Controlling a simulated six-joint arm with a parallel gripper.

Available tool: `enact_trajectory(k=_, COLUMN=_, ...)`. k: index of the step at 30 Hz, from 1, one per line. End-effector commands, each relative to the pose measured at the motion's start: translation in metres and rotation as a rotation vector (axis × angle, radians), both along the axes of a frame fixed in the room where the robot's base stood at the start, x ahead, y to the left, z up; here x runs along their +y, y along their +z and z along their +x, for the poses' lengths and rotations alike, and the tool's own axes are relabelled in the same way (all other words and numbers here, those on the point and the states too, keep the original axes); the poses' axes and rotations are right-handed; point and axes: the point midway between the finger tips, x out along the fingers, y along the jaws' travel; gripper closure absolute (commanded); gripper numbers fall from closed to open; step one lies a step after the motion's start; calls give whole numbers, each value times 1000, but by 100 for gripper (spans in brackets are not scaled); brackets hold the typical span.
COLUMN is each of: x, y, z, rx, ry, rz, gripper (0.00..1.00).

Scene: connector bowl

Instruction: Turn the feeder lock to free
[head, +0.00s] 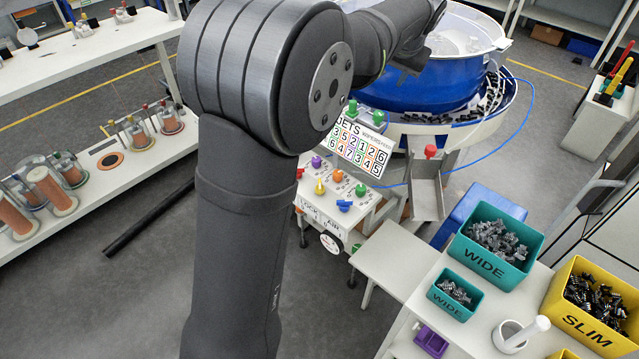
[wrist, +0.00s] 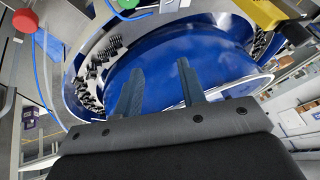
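The white control box (head: 352,212) stands left of the bowl feeder, partly behind my arm. Its front carries a LOCK label (head: 308,209) and an AIR label (head: 333,226). A yellow knob (head: 320,187) sits above LOCK and a blue knob (head: 344,205) is to its right. Purple (head: 316,161), orange (head: 338,176) and green (head: 361,190) knobs line the back row. I cannot tell which way the lock points. My gripper shows in the wrist view (wrist: 160,72) with its two fingers apart and nothing between them. It is over the blue feeder bowl (wrist: 225,60), away from the box.
A number sign (head: 357,145) stands behind the knobs. A chute with a red knob (head: 430,151) is to the right. Teal WIDE bins (head: 487,262) and a yellow SLIM bin (head: 592,325) are at the lower right.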

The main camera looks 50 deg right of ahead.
Motion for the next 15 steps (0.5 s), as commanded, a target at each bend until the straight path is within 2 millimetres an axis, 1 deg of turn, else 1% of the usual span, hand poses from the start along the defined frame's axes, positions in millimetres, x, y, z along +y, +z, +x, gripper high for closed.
enact_trajectory(k=2, x=11, y=-5, z=8, rx=25, ry=30, rz=17, gripper=69)
enact_trajectory(k=4, x=33, y=-16, z=20, rx=78, ry=91, rz=53, gripper=69)
enact_trajectory(k=5, x=47, y=-22, z=26, rx=109, ry=127, rz=74, gripper=69)
enact_trajectory(k=6, x=66, y=-31, z=34, rx=156, ry=180, rz=103, gripper=69)
enact_trajectory(k=8, x=96, y=-43, z=44, rx=232, ry=258, rz=148, gripper=69)
enact_trajectory(k=9, x=115, y=-49, z=48, rx=281, ry=308, rz=175, gripper=69)
enact_trajectory(k=12, x=153, y=-62, z=52, rx=385, ry=410, rz=232, gripper=69)
enact_trajectory(k=15, x=176, y=-69, z=52, rx=451, ry=470, rz=266, gripper=69)
